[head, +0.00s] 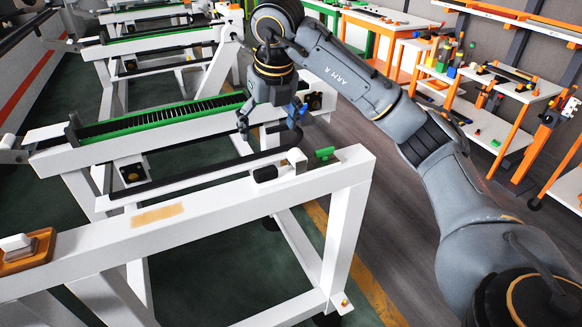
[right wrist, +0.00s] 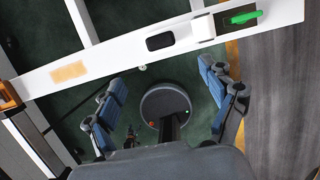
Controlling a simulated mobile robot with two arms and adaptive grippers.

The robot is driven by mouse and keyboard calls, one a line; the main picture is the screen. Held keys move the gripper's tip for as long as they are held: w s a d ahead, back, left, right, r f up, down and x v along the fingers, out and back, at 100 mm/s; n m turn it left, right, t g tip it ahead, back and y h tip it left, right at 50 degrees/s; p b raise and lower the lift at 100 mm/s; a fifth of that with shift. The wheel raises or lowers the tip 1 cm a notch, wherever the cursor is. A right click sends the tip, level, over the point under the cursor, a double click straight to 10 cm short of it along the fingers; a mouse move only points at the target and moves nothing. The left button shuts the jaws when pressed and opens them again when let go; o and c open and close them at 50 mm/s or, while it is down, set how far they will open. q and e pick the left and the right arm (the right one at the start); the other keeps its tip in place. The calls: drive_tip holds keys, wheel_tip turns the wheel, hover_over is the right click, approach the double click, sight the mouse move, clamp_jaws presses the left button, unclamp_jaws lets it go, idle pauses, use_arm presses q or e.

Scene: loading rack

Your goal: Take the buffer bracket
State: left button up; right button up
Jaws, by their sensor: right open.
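No part is plainly marked as the buffer bracket, so I cannot tell for certain which it is. A small green piece (head: 325,153) sits at the right end of the near white rack beam (head: 220,208); it also shows at the top right of the right wrist view (right wrist: 246,17). An orange bracket with a white block (head: 27,250) is at the left end of that beam. My right gripper (head: 270,120) is open and empty, fingers pointing down, beyond the near beam and to the left of the green piece. It also shows in the right wrist view (right wrist: 167,105). My left gripper is out of view.
A dark bar (head: 220,172) runs behind the near beam. A rack with a green-edged roller track (head: 165,122) is close to my right gripper. A round grey disc (right wrist: 165,100) lies below, between the fingers in the wrist view. Orange-legged shelves (head: 500,85) stand at right.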

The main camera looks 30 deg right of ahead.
drive_tip(key=p, duration=0.2)
hover_over(265, 169)
drive_tip(key=s, duration=0.2)
wheel_tip(265, 169, down, 8)
drive_tip(key=shift+a+r, duration=0.1)
drive_tip(key=shift+w+f+p, duration=0.1)
drive_tip(key=shift+f+p, duration=0.4)
drive_tip(key=shift+p, duration=0.05)
drive_tip(key=p+x, duration=0.2)
drive_tip(key=x, duration=0.1)
drive_tip(key=shift+w+f, duration=0.1)
drive_tip(key=shift+f, duration=0.2)
drive_tip(key=shift+w+f, duration=0.1)
drive_tip(key=shift+f, duration=0.35)
drive_tip(key=shift+r, duration=0.1)
drive_tip(key=c, duration=1.5)
